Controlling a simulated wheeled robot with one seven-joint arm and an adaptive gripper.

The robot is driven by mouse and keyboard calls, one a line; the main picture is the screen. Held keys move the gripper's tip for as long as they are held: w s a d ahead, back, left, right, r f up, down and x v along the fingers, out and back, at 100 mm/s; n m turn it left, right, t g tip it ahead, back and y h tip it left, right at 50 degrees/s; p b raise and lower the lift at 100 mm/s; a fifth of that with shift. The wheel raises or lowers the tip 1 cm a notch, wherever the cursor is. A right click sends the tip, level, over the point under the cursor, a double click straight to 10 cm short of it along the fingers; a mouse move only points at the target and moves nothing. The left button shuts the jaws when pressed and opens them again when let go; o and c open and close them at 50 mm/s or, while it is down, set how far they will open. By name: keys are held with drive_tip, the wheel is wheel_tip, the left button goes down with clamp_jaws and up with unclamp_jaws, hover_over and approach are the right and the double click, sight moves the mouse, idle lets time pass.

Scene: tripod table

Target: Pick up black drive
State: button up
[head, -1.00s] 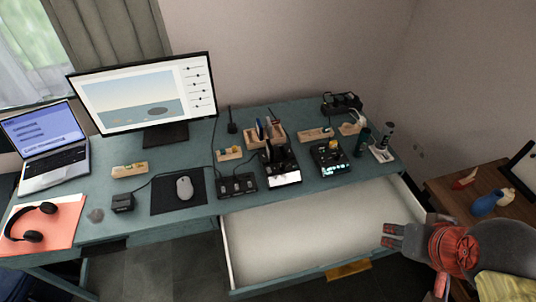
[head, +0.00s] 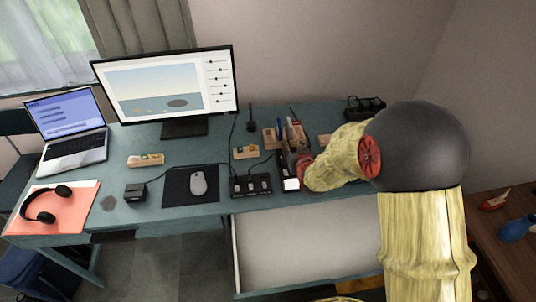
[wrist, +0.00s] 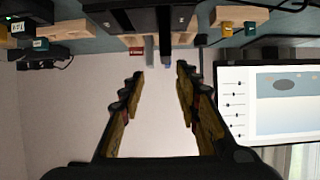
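I cannot tell for sure which thing is the black drive. A black box-like device (wrist: 150,18) shows at the top middle of the wrist view, beyond my fingertips. A small black box (head: 135,193) sits on the desk left of the mouse pad in the head view. My gripper (wrist: 163,74) is open, with nothing between its fingers. In the head view my arm reaches over the desk, and its end is at the black devices right of the mouse pad; the fingertips are hard to make out there.
The teal desk (head: 140,215) holds a monitor (head: 168,90), laptop (head: 68,140), mouse (head: 198,185), headphones (head: 45,205), a black hub (head: 250,186) and wooden holders (head: 245,152). An open drawer (head: 300,245) is empty where visible. My arm hides the desk's right part.

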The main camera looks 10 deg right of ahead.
drive_tip(key=shift+w+a+f, duration=0.1)
drive_tip(key=shift+w+f, duration=0.05)
drive_tip(key=shift+f, duration=0.25)
drive_tip(key=shift+w+a+f, duration=0.1)
drive_tip(key=shift+w+f, duration=0.05)
drive_tip(key=shift+f, duration=0.25)
drive_tip(key=shift+w+a+f+t, duration=0.15)
drive_tip(key=shift+w+f, duration=0.05)
drive_tip(key=shift+f, duration=0.25)
drive_tip(key=shift+w+a+f+t, duration=0.15)
drive_tip(key=shift+w+f, duration=0.05)
drive_tip(key=shift+f, duration=0.2)
drive_tip(key=b+x, duration=0.1)
drive_tip(key=x, duration=0.1)
drive_tip(key=b+x, duration=0.1)
drive_tip(key=x, duration=0.1)
drive_tip(key=b+x, duration=0.1)
drive_tip(key=x, duration=0.1)
drive_tip(key=shift+w+f, duration=0.2)
drive_tip(key=shift+f, duration=0.25)
drive_tip(key=shift+w, duration=0.4)
drive_tip(key=shift+c, duration=1.1)
clamp_jaws()
